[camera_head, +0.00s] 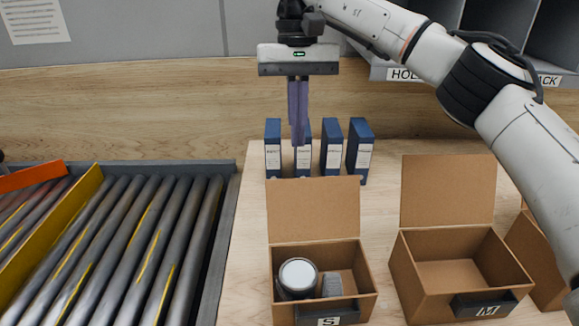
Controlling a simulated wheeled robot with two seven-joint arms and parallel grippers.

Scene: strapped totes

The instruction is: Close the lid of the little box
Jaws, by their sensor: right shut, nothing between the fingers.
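The little box (372,279) is brown cardboard with a dark tag marked "S" on its front. It stands on the wooden table at the lower middle. Its lid (313,210) stands open, upright at the back edge. Inside are a round, pale-topped can (298,273) and a grey item (332,284) beside it. My right gripper (299,143) points down behind and above the lid, in front of the blue binders. Its fingers are shut and empty, and it appears apart from the lid. My left gripper is not in view.
An open box marked "M" (407,272) stands to the right, with another brown box (540,257) partly shown beyond it. Several blue binders (358,147) stand at the back of the table (253,215). A roller conveyor (150,235) lies left.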

